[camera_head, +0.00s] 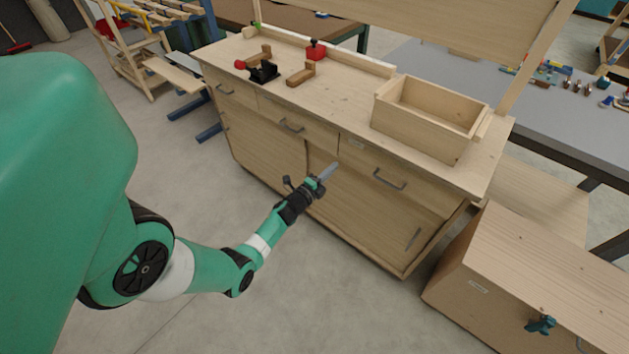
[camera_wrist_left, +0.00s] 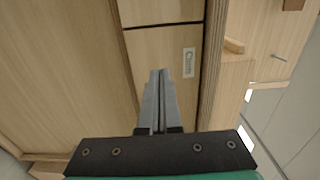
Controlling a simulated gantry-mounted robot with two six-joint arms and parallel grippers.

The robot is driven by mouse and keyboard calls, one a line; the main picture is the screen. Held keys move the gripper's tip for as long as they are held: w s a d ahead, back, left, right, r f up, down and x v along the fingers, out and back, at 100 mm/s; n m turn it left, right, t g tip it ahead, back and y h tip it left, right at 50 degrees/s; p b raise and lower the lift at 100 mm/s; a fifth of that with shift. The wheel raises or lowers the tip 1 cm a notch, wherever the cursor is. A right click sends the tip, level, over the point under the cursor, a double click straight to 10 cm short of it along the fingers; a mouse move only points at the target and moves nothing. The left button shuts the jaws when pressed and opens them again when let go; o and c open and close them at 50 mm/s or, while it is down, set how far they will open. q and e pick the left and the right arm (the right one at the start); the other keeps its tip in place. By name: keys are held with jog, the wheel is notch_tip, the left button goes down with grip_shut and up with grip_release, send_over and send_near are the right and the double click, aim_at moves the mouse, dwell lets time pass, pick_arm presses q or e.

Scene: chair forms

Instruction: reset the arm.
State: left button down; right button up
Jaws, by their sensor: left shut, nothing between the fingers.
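My left arm reaches in from the left in the head view. Its gripper (camera_head: 329,172) is in front of the wooden workbench cabinet (camera_head: 262,144), near the drawers and doors. In the left wrist view the two grey fingers (camera_wrist_left: 160,98) lie side by side, shut with nothing between them. My right gripper is not in view.
An open wooden box (camera_head: 424,138) stands on the benchtop. A black tool (camera_head: 263,72), wooden pieces and a red item (camera_head: 316,50) are further left. A wooden chest (camera_head: 528,262) stands at the lower right. Bare floor (camera_head: 290,300) lies below my arm.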

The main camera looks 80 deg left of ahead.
pick_arm(q)
jog(key=p+v, duration=0.1)
jog(key=v, duration=0.5)
jog(key=shift+d+r+p, duration=0.2)
jog(key=shift+r+p, duration=0.1)
jog(key=shift+p, duration=0.05)
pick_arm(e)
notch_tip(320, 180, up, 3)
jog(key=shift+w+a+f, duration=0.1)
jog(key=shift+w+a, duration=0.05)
pick_arm(q)
jog(key=shift+s, duration=0.1)
